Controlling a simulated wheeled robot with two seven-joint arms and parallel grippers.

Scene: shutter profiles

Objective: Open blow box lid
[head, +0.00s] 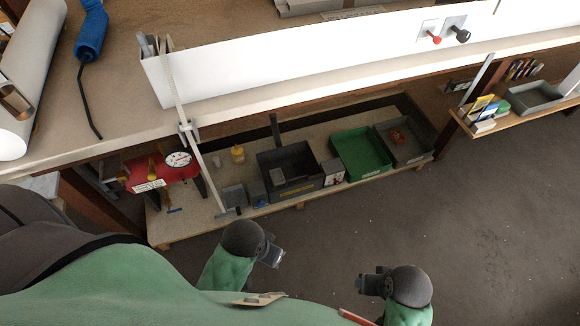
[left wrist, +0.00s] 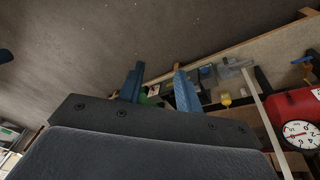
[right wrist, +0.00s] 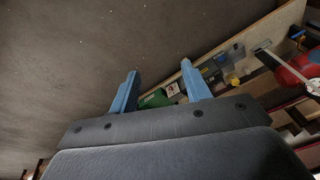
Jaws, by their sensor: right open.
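A long white box-like profile (head: 330,55) lies along the workbench edge; I take it as the blow box, but cannot make out a separate lid. Its left end holds some grey pieces, and a red knob (head: 435,39) and a black knob (head: 461,35) sit on its right part. My left gripper (head: 273,257) is below the bench over the floor, away from the profile; its fingers stand apart and empty in the left wrist view (left wrist: 158,85). My right gripper (head: 367,284) is further right over the floor, open and empty in the right wrist view (right wrist: 158,88).
A low shelf (head: 300,190) under the bench holds a black bin (head: 290,170), a green bin (head: 361,153), a grey bin (head: 405,142) and a red tank with a gauge (head: 160,172). The floor (head: 500,210) at right is clear.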

